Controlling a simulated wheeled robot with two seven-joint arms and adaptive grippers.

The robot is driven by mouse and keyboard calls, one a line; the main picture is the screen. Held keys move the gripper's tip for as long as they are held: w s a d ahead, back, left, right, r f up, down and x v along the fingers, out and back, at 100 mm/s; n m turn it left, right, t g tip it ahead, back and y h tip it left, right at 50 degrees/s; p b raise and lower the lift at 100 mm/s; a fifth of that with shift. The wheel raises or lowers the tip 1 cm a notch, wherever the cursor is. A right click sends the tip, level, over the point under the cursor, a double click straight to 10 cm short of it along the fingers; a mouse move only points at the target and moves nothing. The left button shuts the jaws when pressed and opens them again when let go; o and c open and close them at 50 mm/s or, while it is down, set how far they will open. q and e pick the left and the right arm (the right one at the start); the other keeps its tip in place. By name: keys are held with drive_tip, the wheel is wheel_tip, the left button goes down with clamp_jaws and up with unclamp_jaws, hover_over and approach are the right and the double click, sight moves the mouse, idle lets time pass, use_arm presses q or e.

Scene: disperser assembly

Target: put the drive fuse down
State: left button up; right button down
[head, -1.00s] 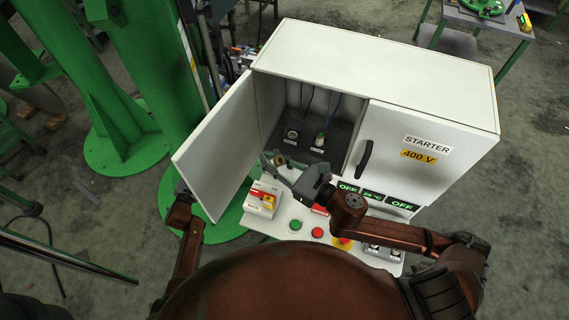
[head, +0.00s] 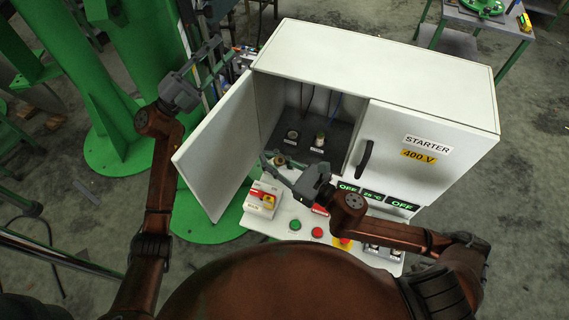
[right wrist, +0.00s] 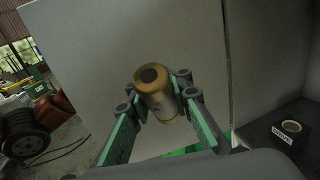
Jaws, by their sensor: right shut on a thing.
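The drive fuse, a tan and gold cylinder with a dark round end, is held in my right gripper (right wrist: 155,100). The fuse (right wrist: 154,84) fills the space between the fingertips in the right wrist view. In the head view my right gripper (head: 277,165) holds it (head: 279,160) in front of the open cabinet, just above the white control shelf. A round holder labelled DRIVE (right wrist: 291,126) sits on the dark cabinet floor at right in the right wrist view, apart from the fuse. My left gripper (head: 217,66) is raised above the open door with its fingers spread, empty.
The white starter cabinet (head: 375,65) has its left door (head: 215,150) swung open and its right door shut. Inside are two holders (head: 292,134) (head: 319,139). A small box (head: 262,198) stands on the shelf's left end, beside buttons (head: 317,232). Green columns (head: 150,70) stand at left.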

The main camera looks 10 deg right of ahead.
use_arm(q)
drive_tip(key=s+d+r+m+g+y, duration=0.3)
drive_tip(key=s+d+r+m+g, duration=0.65)
drive_tip(key=s+d, duration=0.3)
drive_tip(key=s+d+f+m+g+y, duration=0.1)
drive_tip(key=s+d+f+m+y, duration=0.15)
drive_tip(key=s+d, duration=0.4)
drive_tip(key=s+d+f+m+g+y, duration=0.1)
drive_tip(key=s+d+f+m+y, duration=0.2)
drive_tip(key=s, duration=0.6)
drive_tip(key=s+f+m+t+y, duration=0.2)
drive_tip(key=s+f+m+y, duration=0.1)
drive_tip(key=s+f+y, duration=0.3)
drive_tip(key=t+y, duration=0.9)
drive_tip(key=t, duration=0.1)
approach(280, 162)
drive_tip(key=shift+h, duration=0.25)
drive_tip(key=x, duration=1)
drive_tip(key=shift+a, duration=0.2)
